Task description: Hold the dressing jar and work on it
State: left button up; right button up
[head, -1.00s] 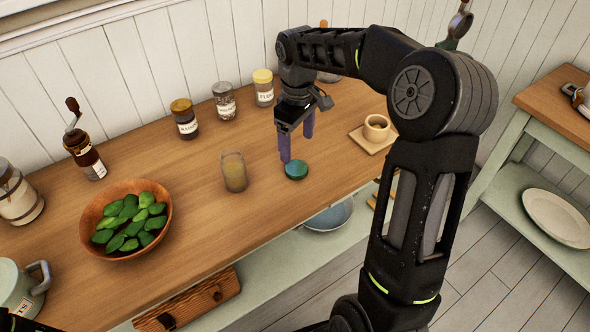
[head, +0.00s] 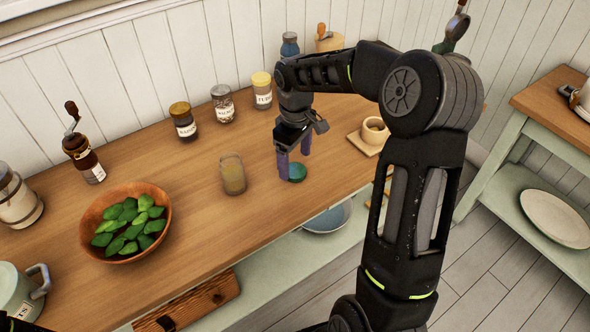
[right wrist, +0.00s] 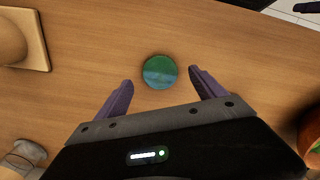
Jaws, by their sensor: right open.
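The dressing jar (head: 233,175) looks like a small clear glass with yellowish contents, standing upright and without a lid on the wooden counter. A round teal-green lid (head: 297,173) lies flat to its right; it also shows in the right wrist view (right wrist: 160,71). My right gripper (head: 294,166) is open and empty, pointing down over the lid. In the right wrist view its purple fingers (right wrist: 160,78) stand apart, one on either side of the lid, and I see no contact. My left gripper is not in view.
A wooden bowl (head: 88,219) of green leaves and a grinder (head: 84,155) stand left. Labelled jars (head: 184,125) line the back. A cup (head: 375,131) on a board (head: 360,142) stands right. The counter between jar and lid is clear.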

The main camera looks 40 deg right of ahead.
aim_at(295, 170)
jog(key=shift+f, duration=1.45)
jog(key=c, duration=1.4)
jog(key=shift+r, duration=0.15)
notch_tip(295, 170, up, 10)
